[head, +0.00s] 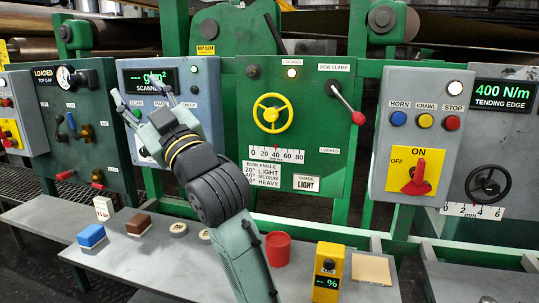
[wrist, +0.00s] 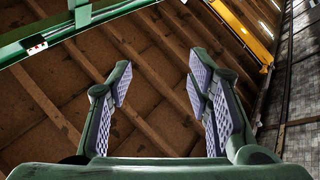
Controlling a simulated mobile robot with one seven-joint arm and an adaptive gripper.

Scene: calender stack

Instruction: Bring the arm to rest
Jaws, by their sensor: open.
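My arm rises from the bottom middle of the head view and leans up to the left. My gripper (head: 143,97) is at its end, in front of the scanner panel (head: 207,76). In the wrist view my gripper (wrist: 160,90) points up, its two padded fingers spread apart with nothing between them. Behind the fingers are brown ceiling boards and beams. The arm hides part of the scanner panel and part of the shelf.
A grey shelf (head: 190,262) holds a blue block (head: 91,236), a brown block (head: 139,224), a red cup (head: 277,249) and a yellow meter (head: 328,272). The green panel has a yellow handwheel (head: 271,113) and a red-knobbed lever (head: 357,117). A switch panel (head: 421,150) stands right.

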